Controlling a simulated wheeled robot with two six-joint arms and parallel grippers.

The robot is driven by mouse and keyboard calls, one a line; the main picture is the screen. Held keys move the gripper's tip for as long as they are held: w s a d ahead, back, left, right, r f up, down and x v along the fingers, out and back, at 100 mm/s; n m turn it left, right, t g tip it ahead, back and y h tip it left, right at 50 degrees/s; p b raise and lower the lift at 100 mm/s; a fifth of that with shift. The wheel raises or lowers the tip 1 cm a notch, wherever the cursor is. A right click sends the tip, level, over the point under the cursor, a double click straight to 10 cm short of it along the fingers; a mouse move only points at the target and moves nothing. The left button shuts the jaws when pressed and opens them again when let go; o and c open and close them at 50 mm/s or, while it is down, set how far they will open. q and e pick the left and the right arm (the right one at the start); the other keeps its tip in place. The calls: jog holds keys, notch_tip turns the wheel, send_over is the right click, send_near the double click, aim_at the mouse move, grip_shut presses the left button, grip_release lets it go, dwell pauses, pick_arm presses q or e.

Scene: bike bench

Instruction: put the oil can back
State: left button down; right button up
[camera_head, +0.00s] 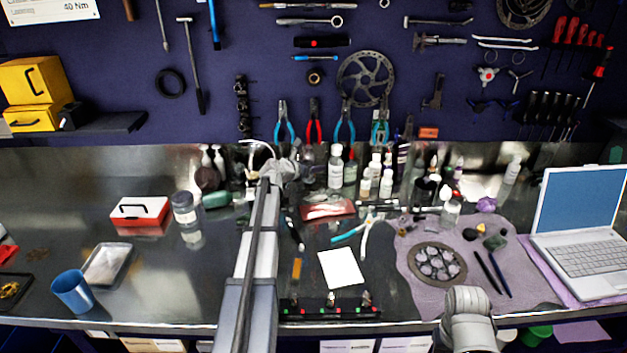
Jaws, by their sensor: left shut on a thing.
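My left arm reaches over the bench to the back, and my left gripper (284,167) is among the bottles near the back wall. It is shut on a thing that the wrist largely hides. A thin pale curved spout (258,145) rises just left of the gripper. It looks like part of the oil can, whose body I cannot make out clearly. Of my right arm only a grey link shows at the bottom right; its gripper is out of view.
Several bottles (335,168) crowd the back just right of my left gripper. A laptop (585,240) stands right. Bare steel shows left of my left arm.

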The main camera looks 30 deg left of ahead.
pick_arm(q)
jog(key=shift+f, duration=0.1)
notch_tip(320, 180, down, 4)
jog(key=b, duration=0.4)
jog(key=shift+w+a, duration=0.1)
jog(key=shift+w, duration=0.1)
jog(key=shift+c, duration=1.2)
grip_release()
